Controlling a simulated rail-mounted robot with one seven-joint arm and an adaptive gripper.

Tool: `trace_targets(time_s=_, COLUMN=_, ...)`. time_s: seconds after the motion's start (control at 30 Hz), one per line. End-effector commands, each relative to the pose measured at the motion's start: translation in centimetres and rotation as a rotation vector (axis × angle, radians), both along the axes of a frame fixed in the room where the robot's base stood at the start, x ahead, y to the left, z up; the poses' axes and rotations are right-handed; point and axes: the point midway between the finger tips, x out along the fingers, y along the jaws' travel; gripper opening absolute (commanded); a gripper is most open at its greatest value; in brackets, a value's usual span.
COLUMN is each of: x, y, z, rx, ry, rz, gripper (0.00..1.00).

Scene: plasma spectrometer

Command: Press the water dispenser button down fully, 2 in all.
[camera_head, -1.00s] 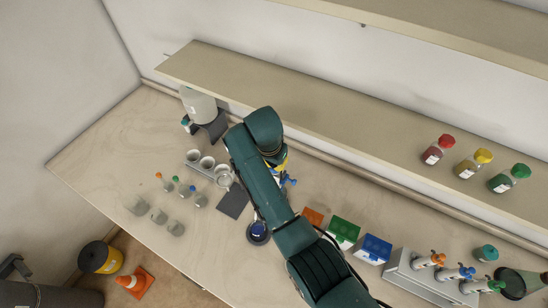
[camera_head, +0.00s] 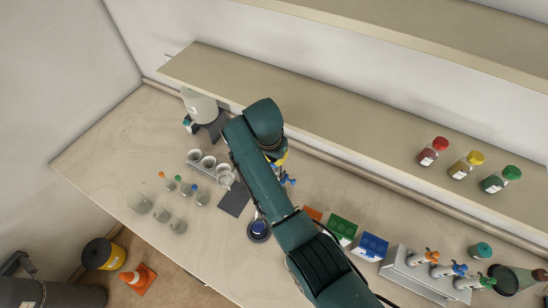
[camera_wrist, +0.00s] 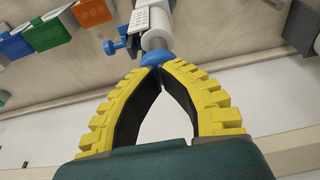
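A white upright device with a blue domed top and blue side knob (camera_wrist: 116,46) shows in the wrist view; it appears to be the dispenser with its button. In the head view only its blue knob (camera_head: 288,181) shows beside my arm; the rest is hidden. My gripper (camera_wrist: 159,68) has yellow fingers with tips together at the blue top (camera_wrist: 155,58). The tips overlap it in the picture; I cannot tell whether they touch it or how far it is pressed. Nothing shows between the fingers.
A white tank (camera_head: 200,106) on a dark stand is at the back left, near white cups and small flasks. Green (camera_head: 341,229) and blue (camera_head: 371,246) boxes and a rack (camera_head: 408,276) stand right of my arm. A shelf (camera_head: 330,108) runs behind.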

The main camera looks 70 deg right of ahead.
Motion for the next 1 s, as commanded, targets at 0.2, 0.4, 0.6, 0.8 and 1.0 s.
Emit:
trace_targets(time_s=0.2, x=0.0, y=0.0, z=1.1, rx=0.0, ry=0.0, rz=0.0, gripper=0.0)
trace_targets(time_s=0.4, x=0.0, y=-0.1, z=1.9, rx=-0.002, ry=-0.002, rz=-0.001, gripper=0.0)
trace_targets(time_s=0.6, x=0.0, y=0.0, z=2.8, rx=-0.002, ry=-0.002, rz=-0.001, gripper=0.0)
trace_targets(time_s=0.8, x=0.0, y=0.0, z=3.5, rx=-0.001, ry=-0.001, rz=0.0, gripper=0.0)
trace_targets(time_s=1.0, x=0.0, y=0.0, z=3.5, rx=-0.001, ry=0.0, rz=0.0, gripper=0.0)
